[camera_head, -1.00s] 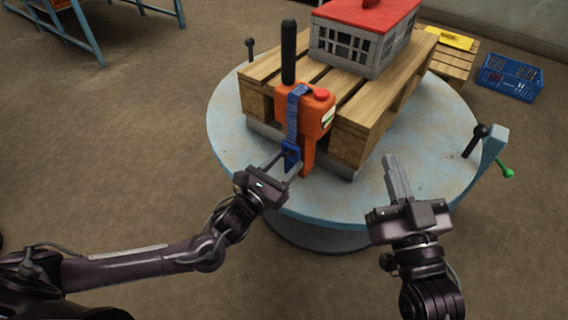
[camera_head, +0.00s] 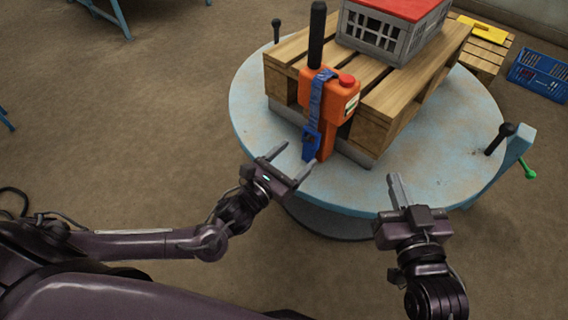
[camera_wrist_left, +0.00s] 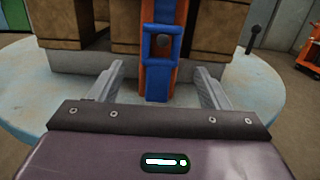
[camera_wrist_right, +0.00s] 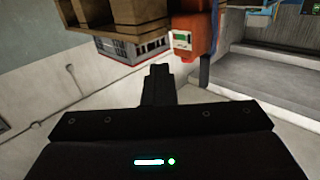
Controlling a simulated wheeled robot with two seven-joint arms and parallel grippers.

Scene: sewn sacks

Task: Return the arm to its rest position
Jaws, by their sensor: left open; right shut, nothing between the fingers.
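My left gripper (camera_head: 287,166) is open and empty, just in front of the orange tool (camera_head: 331,112) with the blue strap. In the left wrist view the blue buckle (camera_wrist_left: 161,47) hangs beyond and between the open fingers (camera_wrist_left: 160,85), apart from them. My right gripper (camera_head: 395,182) is shut and empty, over the front edge of the round table. In the right wrist view its closed fingers (camera_wrist_right: 157,85) point toward the pallet and the orange tool (camera_wrist_right: 193,32), with nothing held.
The round pale blue table (camera_head: 255,110) carries a wooden pallet (camera_head: 403,98). A grey crate with a red lid (camera_head: 388,32) sits on the pallet. A lever with a green knob (camera_head: 529,172) stands at the table's right. A blue crate (camera_head: 541,74) lies at the far right.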

